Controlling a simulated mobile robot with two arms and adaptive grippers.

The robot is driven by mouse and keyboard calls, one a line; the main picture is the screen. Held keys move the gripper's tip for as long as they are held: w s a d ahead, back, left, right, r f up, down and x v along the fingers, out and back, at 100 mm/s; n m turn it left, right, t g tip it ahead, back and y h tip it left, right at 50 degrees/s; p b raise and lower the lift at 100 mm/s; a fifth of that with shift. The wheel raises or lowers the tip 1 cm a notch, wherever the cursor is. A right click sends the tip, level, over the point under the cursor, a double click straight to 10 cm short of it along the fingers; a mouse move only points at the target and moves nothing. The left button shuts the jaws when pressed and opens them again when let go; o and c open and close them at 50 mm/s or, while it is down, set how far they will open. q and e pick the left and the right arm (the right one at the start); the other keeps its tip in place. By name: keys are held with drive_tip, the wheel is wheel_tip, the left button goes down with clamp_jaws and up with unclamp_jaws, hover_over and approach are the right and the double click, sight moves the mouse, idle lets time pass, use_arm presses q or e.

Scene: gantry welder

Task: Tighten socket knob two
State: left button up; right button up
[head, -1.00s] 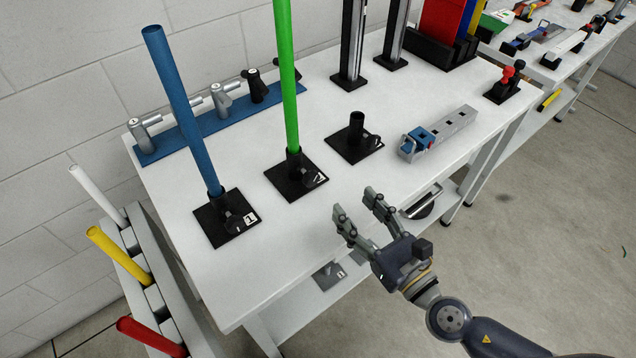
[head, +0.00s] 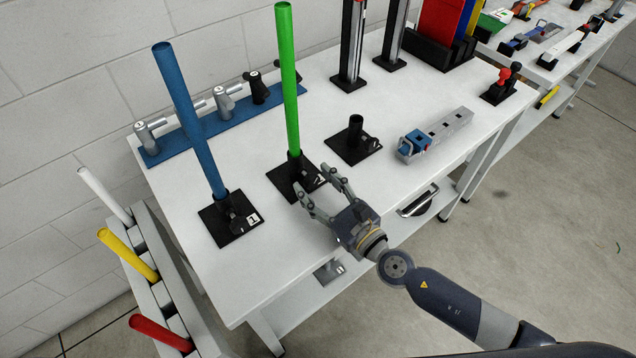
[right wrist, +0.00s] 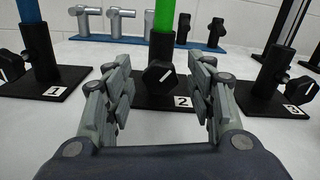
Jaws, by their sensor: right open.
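Socket two is a black base plate (right wrist: 148,101) labelled 2, with an upright holder and a green rod (head: 288,80) standing in it. My right gripper (head: 314,181) is open and empty at the front edge of that plate. In the right wrist view the knob appears between the two fingers, beyond the tips, with no visible contact. In the head view the fingers partly cover the knob area. My left gripper is not in view.
Socket one (head: 229,218) with a blue rod (head: 190,120) stands to the left. Empty socket three (head: 353,142) is to the right. A grey block with a blue part (head: 435,137) lies further right. A blue rail (head: 200,134) with grey and black fittings lies behind.

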drive_tip(key=c, duration=1.1)
drive_tip(key=shift+m, duration=0.4)
drive_tip(key=shift+m+b, duration=0.55)
drive_tip(key=shift+m, duration=0.35)
drive_tip(key=shift+w+d+m+b, duration=0.15)
drive_tip(key=shift+m+b, duration=0.15)
drive_tip(key=shift+m, duration=1.8)
drive_tip(key=o, duration=1.1)
